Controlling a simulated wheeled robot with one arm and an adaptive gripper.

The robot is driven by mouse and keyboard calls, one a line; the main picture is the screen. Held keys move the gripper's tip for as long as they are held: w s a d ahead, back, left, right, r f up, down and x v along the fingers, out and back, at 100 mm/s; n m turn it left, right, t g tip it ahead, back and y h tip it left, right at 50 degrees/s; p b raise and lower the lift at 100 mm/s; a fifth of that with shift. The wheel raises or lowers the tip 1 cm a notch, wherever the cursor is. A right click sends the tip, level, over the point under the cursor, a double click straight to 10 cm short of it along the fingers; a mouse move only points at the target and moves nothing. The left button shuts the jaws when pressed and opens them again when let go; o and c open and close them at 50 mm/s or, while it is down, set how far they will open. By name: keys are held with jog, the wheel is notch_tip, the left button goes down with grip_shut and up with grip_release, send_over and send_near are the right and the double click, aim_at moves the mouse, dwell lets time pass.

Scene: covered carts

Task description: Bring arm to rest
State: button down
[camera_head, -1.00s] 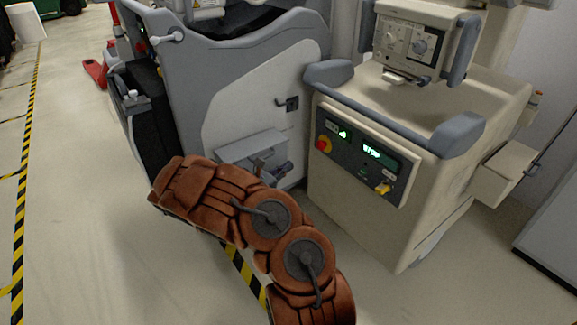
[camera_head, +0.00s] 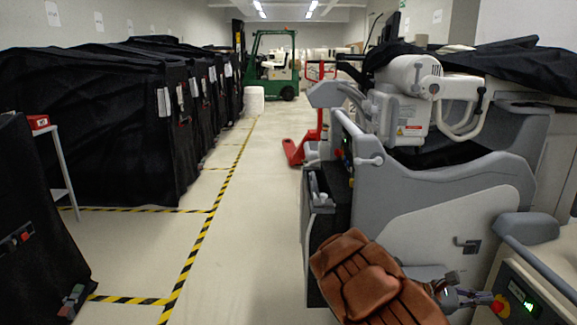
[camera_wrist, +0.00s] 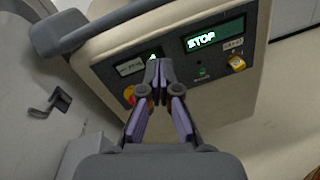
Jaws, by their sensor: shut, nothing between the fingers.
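My arm, in brown padded covers (camera_head: 372,285), rises from the bottom edge in the head view. My gripper (camera_head: 484,298) shows just beyond it, dark and partly hidden by the cover. In the wrist view my gripper (camera_wrist: 163,72) is shut and empty, its fingertips together. It is in front of a cream machine's control panel (camera_wrist: 200,72), which has a lit green "STOP" display (camera_wrist: 202,40) and a yellow knob (camera_wrist: 237,62). A red button (camera_wrist: 129,94) is partly hidden behind the left finger. I cannot tell the gap between fingertips and panel.
A grey machine (camera_head: 425,205) stands close to my arm on the right. Black-covered carts (camera_head: 120,125) line the left side. The aisle floor (camera_head: 250,220) between is clear, with yellow-black tape. A red pallet truck (camera_head: 297,150) and a green forklift (camera_head: 272,68) stand farther back.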

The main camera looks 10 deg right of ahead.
jog(key=s+a+r+m+g+y+p, duration=0.1)
jog(key=s+a+r+m+y+p, duration=0.3)
jog(key=s+a+r+p, duration=0.25)
jog(key=s+a+r+m+g+y+p, duration=0.1)
jog(key=s+a+r+m+y+p, duration=0.3)
jog(key=s+r, duration=0.45)
jog(key=s+a+r+m+t+y+p, duration=0.1)
jog(key=s+a+r+t+y+p, duration=0.1)
jog(key=a, duration=0.7)
jog(key=s+a+r+m+t+y+p, duration=0.1)
jog(key=s+a+r+t+y+p, duration=0.1)
jog(key=a+r+p, duration=0.5)
jog(key=s+a+r+t+y+p, duration=0.1)
jog(key=s+a+r+y+p, duration=0.2)
jog(key=a, duration=1)
jog(key=shift+s+r+m+t+y+p, duration=0.2)
jog(key=shift+r+m+t+y+p, duration=0.2)
jog(key=shift+r+y+p, duration=0.45)
